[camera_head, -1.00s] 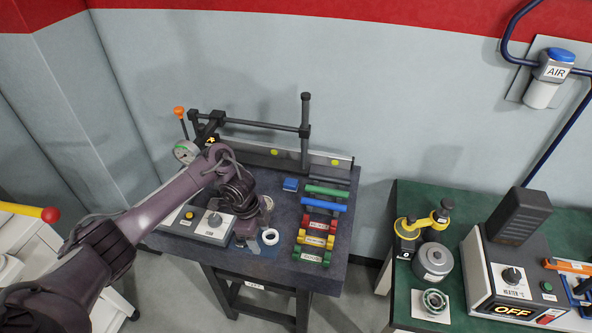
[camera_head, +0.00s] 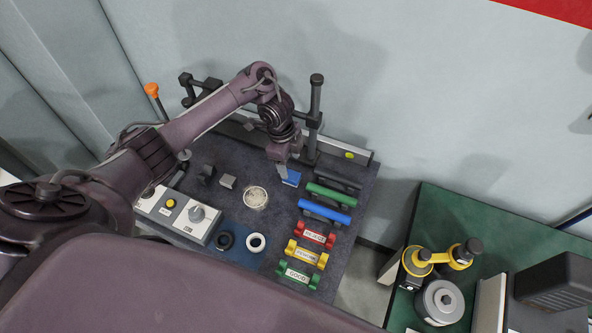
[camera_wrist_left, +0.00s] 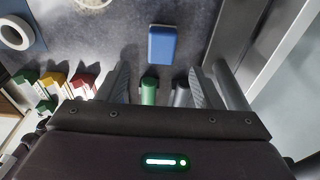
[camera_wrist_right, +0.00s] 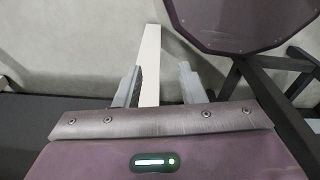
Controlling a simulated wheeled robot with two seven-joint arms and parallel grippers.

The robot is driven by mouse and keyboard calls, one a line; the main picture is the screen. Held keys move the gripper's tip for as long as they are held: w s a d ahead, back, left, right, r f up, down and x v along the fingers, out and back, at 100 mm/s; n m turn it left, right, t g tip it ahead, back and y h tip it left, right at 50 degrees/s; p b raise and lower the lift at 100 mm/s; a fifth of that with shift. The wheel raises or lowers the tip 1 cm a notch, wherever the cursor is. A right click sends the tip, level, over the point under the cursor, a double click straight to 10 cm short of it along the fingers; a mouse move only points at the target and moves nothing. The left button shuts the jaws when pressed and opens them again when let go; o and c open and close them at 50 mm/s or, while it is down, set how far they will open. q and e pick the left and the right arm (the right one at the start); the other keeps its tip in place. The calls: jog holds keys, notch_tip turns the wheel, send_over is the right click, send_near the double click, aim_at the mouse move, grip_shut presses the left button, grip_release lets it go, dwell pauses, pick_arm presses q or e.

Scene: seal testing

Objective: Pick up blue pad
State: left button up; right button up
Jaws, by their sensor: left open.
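The blue pad (camera_head: 291,178) is a small blue block lying on the dark table top, near the far metal rail. My left gripper (camera_head: 281,172) is just above and beside it in the head view, and hides part of it. In the left wrist view the blue pad (camera_wrist_left: 162,44) lies beyond the fingertips, roughly between them and apart from both. The left gripper (camera_wrist_left: 160,72) is open and empty. My right gripper (camera_wrist_right: 158,68) shows only in its own wrist view, with its fingers apart and nothing held between them.
Green (camera_head: 330,195) and blue (camera_head: 324,212) handled bars lie close to the pad, with red (camera_head: 315,236), yellow (camera_head: 306,255) and green (camera_head: 298,277) labelled holders nearer. A dark post (camera_head: 315,105) stands behind. A round dish (camera_head: 255,198) and two rings are left. A green table (camera_head: 480,215) stands right.

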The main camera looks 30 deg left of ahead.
aim_at(291, 175)
pick_arm(q)
jog(key=shift+s+d+f+b, duration=0.15)
jog(key=shift+f+b, duration=0.15)
jog(key=shift+f, duration=0.3)
jog(key=shift+s+f+b, duration=0.1)
jog(key=shift+f+b, duration=0.15)
jog(key=shift+f, duration=0.3)
jog(key=shift+w+f+b, duration=0.1)
jog(key=shift+f+b, duration=0.35)
jog(key=shift+f, duration=0.35)
jog(key=shift+w+f+b, duration=0.15)
jog(key=shift+f+b, duration=0.15)
jog(key=shift+f, duration=0.35)
jog(key=shift+w+f+p, duration=0.15)
jog(key=shift+f+p, duration=0.25)
jog(key=shift+f, duration=0.25)
jog(key=c, duration=0.5)
jog(key=shift+c, duration=1.1)
jog(key=c, duration=0.4)
jog(key=shift+o, duration=0.2)
pick_arm(e)
jog(key=shift+s+a+f, duration=0.15)
jog(key=shift+s+f, duration=0.85)
jog(key=shift+f, duration=0.25)
